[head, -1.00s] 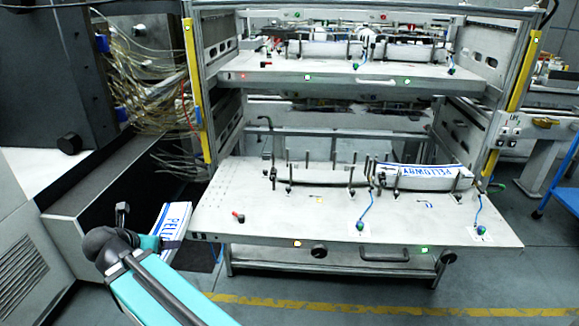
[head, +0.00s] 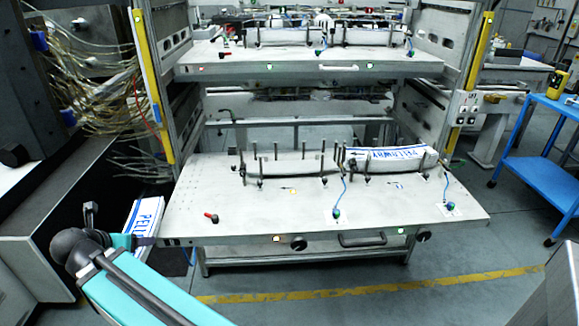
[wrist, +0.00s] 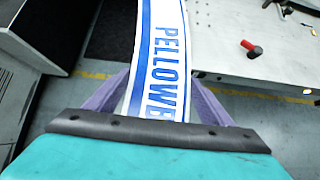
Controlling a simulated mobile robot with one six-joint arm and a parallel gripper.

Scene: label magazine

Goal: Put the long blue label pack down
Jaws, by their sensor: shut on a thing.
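The long blue label pack (wrist: 163,60) is white with blue stripes and blue letters reading "PELLOWE…" in the wrist view. My gripper (wrist: 160,105) is shut on it, with a purple finger on each side. In the head view the pack (head: 146,216) shows at the left, beside the left edge of the lower shelf (head: 230,219). Part of the pack is hidden behind my arm in the head view. In the wrist view it hangs over the floor, left of the shelf.
Another blue-lettered pack (head: 395,157) lies between pins at the right of the lower shelf. An upper shelf (head: 215,68) holds more packs. A red-handled clamp (head: 211,217) stands at the lower shelf's front left. A blue cart (head: 540,185) stands at the right.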

